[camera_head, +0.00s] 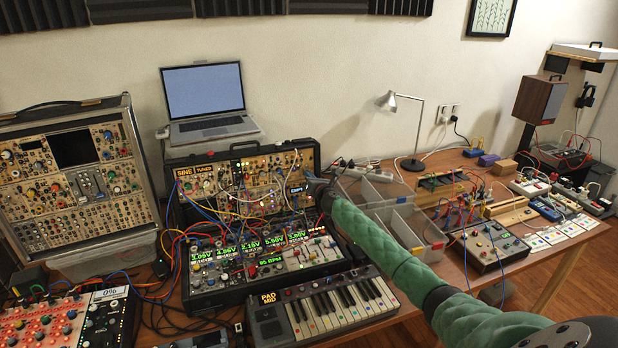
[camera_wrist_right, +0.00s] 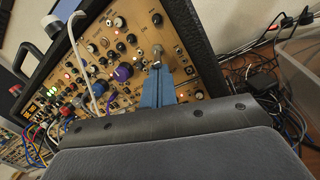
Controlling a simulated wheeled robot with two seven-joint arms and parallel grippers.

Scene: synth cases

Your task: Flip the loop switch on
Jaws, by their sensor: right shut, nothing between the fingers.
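The modular synth case (camera_head: 318,262) stands open in the middle of the table, with patch cables across its panels. My right gripper (camera_head: 316,186) reaches the right end of its upper panel. In the right wrist view the blue fingers of this gripper (camera_wrist_right: 158,72) are shut with nothing held. A silver toggle switch (camera_wrist_right: 157,51) on the gold panel (camera_wrist_right: 130,40) shows right at the fingertips; I cannot tell whether they touch. No loop label is readable, and the switch's position is unclear. My left gripper is out of view.
A laptop (camera_head: 205,92) sits behind the case and a small keyboard (camera_head: 330,308) in front. Clear-walled bins (camera_head: 422,238) stand to the right under my arm. A white cable (camera_wrist_right: 84,55) and other cables cross the panel left of the fingers.

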